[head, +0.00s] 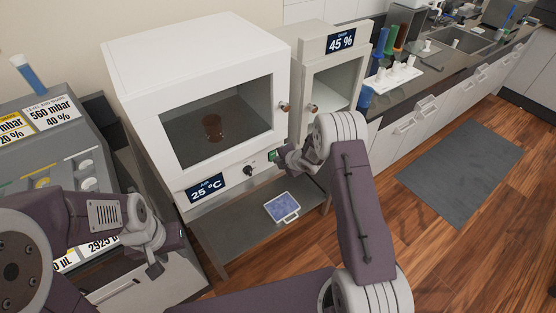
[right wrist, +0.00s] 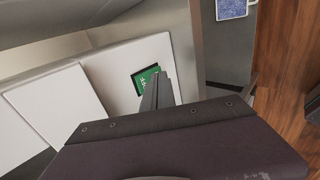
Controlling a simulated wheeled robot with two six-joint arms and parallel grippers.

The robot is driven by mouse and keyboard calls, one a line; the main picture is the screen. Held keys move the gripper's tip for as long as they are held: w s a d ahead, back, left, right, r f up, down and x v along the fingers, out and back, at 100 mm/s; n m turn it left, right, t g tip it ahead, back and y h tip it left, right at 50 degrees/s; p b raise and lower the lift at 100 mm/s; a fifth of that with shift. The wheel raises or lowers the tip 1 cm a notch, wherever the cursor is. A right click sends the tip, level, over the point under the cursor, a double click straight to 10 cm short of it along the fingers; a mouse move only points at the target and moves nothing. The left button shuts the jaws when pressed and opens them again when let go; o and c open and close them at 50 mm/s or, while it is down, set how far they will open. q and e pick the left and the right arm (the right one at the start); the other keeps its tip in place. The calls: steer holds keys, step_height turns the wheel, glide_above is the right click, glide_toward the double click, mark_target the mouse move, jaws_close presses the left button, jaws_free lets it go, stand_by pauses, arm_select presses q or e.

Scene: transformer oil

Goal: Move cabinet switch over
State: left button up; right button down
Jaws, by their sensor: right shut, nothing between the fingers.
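The white cabinet (head: 190,45) has a glass window, a dark knob (head: 249,171) and a small green switch (head: 272,155) low on its front. The switch shows as a green patch in the right wrist view (right wrist: 146,79). My right gripper (head: 278,155) is at the switch, its narrow shut fingers (right wrist: 157,92) overlapping the green patch; I cannot tell whether they touch it. Which way the switch is set cannot be made out. My left gripper (head: 168,247) is at the lower left, far from the switch, and its fingers are too unclear to read.
The cabinet's display (head: 207,187) reads 25 °C. A brown vessel (head: 212,127) stands inside. A second cabinet (head: 333,85) showing 45 % is to the right. A grey instrument (head: 60,150) stands left.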

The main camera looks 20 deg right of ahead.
steer(key=f+b, duration=0.1)
steer(key=b, duration=0.2)
steer(key=shift+w+f+t, duration=0.1)
steer(key=shift+t, duration=0.2)
steer(key=shift+r+p, duration=0.6)
steer(key=shift+w+r, duration=0.1)
steer(key=shift+r, duration=0.25)
steer(key=shift+r+p, duration=0.55)
steer(key=shift+a+f, duration=0.1)
